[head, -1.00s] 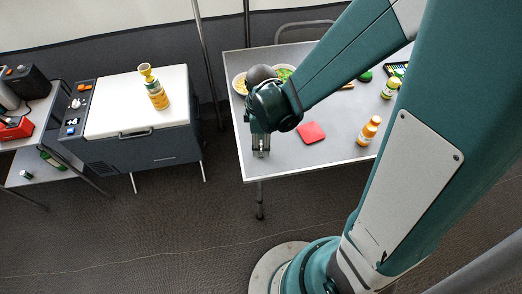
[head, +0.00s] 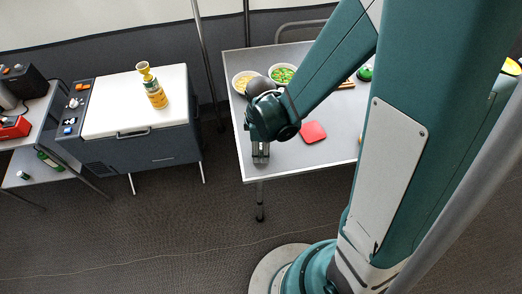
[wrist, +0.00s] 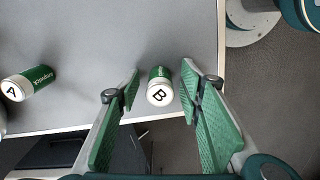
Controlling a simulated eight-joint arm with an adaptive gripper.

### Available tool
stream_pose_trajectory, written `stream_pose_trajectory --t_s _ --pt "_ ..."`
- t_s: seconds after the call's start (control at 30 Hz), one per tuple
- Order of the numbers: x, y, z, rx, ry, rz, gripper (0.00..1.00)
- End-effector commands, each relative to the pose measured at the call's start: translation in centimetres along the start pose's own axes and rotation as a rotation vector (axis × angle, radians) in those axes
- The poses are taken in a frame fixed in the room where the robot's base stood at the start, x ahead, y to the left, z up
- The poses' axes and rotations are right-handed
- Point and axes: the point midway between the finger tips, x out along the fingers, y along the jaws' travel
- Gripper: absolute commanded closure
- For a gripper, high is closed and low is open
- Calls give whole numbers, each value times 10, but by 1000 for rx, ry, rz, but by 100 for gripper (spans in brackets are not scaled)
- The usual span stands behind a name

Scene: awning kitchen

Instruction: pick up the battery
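In the wrist view a short green and white cylinder with a "B" on its white end (wrist: 160,87), likely a battery, lies on the grey table near its edge. My gripper (wrist: 160,80) is open, with one green-padded finger on each side of this cylinder. I see small gaps between it and the fingers. A similar cylinder marked "A" (wrist: 30,83) lies farther left in the wrist view. In the head view my gripper (head: 260,156) points down at the table's front left corner, and neither cylinder can be made out there.
A red square (head: 312,132) lies right of my gripper on the grey table (head: 290,158). Bowls of yellow food (head: 241,81) and green food (head: 283,73) stand behind. The table's front edge is close.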

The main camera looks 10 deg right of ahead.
Motion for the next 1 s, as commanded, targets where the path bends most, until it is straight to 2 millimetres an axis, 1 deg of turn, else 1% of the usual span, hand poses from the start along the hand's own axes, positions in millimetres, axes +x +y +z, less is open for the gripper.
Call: stream_pose_trajectory --t_s 0.4,0.43,0.67,1.0 --pt "0 0 0 0 0 0 63" --pt "0 0 0 0 0 0 64" --pt "0 0 0 0 0 0 95" --pt "-1 0 0 0 0 0 95"
